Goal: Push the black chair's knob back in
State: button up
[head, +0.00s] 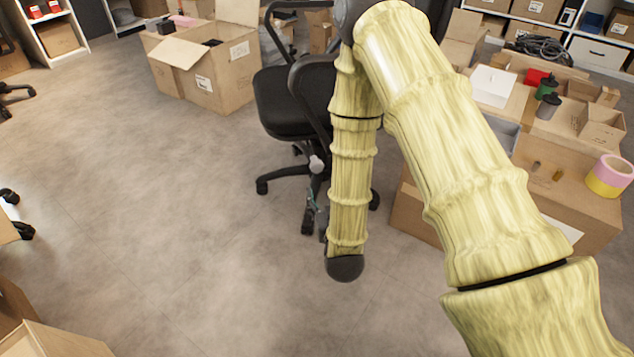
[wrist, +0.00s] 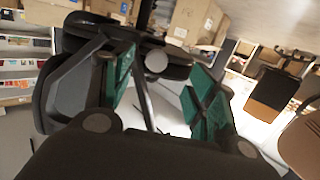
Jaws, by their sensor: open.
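The black chair (head: 285,105) stands left of my arm in the head view. Its grey round knob (head: 316,163) shows under the seat, beside the post. In the wrist view the knob (wrist: 156,61) faces the camera between my two fingers, against dark chair parts. My gripper (wrist: 162,80) is open, with green pads on both fingers and nothing between them but a gap towards the knob. In the head view the gripper (head: 314,208) is mostly hidden behind my arm, low near the chair's base and below the knob. I cannot tell the exact gap to the knob.
An open carton (head: 205,80) stands behind the chair on the left. A large carton (head: 560,195) to the right of my arm bears a tape roll (head: 610,176) and smaller boxes. The grey floor (head: 180,230) in front and to the left is clear.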

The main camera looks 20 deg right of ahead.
aim_at(318, 170)
jog(key=shift+t+h, duration=0.3)
jog(key=shift+t, duration=0.4)
jog(key=w+b, duration=0.1)
jog(key=w, duration=0.2)
jog(key=w+d+b, duration=0.1)
jog(key=w+b, duration=0.1)
jog(key=w, duration=0.2)
jog(key=w+b, duration=0.2)
jog(key=w, duration=0.1)
jog(key=shift+w+d+r, duration=0.1)
jog(key=shift+w+d, duration=0.05)
jog(key=shift+w, duration=0.05)
jog(key=shift+w+d+r+b, duration=0.1)
jog(key=shift+w+b, duration=0.25)
jog(key=shift+w, duration=0.5)
